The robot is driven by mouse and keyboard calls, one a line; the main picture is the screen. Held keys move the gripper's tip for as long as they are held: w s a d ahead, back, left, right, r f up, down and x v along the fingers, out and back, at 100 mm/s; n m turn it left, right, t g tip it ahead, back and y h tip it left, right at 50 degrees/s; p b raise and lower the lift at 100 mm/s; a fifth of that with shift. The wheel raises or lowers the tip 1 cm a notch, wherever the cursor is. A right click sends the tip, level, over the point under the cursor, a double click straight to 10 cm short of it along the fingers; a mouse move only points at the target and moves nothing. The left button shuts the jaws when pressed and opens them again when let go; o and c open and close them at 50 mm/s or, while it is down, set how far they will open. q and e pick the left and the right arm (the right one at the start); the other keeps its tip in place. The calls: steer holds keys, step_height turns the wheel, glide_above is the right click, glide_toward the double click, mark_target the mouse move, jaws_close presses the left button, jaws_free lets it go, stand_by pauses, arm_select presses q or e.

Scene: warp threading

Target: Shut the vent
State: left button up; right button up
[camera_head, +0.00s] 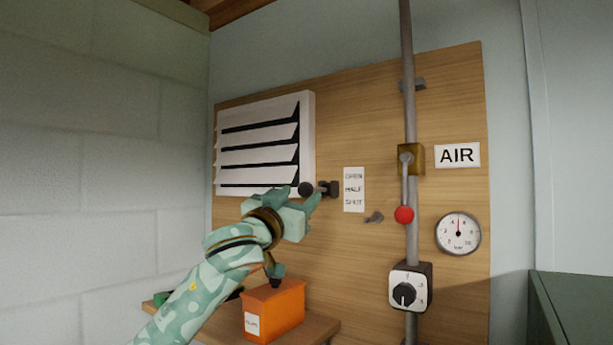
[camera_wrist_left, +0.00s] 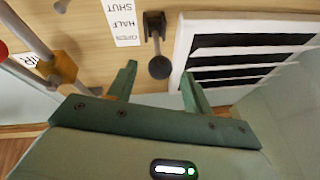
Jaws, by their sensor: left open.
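The vent (camera_head: 262,145) is a white louvred panel at the left of a wooden board, its slats standing apart with dark gaps between them. It also shows at the right of the left wrist view (camera_wrist_left: 240,60). Right of it is a dark lever (camera_head: 329,188) with a round black knob (camera_head: 305,189). A white label (camera_head: 354,189) reading OPEN, HALF, SHUT is beside the lever. My left gripper (camera_head: 301,198) is open and empty at the knob. In the left wrist view the knob (camera_wrist_left: 159,67) appears between the fingertips; I cannot tell whether they touch it. My right gripper is out of view.
An orange box (camera_head: 274,309) stands on a wooden shelf below my left arm. Right of the label are a grey pipe (camera_head: 409,55), a red-knobbed valve handle (camera_head: 404,214), a gauge (camera_head: 458,233) and a dial box (camera_head: 410,288). A small peg (camera_head: 374,217) sticks out below the label.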

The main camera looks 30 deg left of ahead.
mark_target(302, 193)
arm_select(q)
steer(key=p+x, duration=0.1)
steer(key=x, duration=0.2)
steer(key=shift+s+r, duration=0.15)
steer(key=shift+r, duration=0.05)
steer(key=shift+w+r+p, duration=0.1)
steer(key=shift+w+p, duration=0.2)
steer(key=shift+w, duration=0.3)
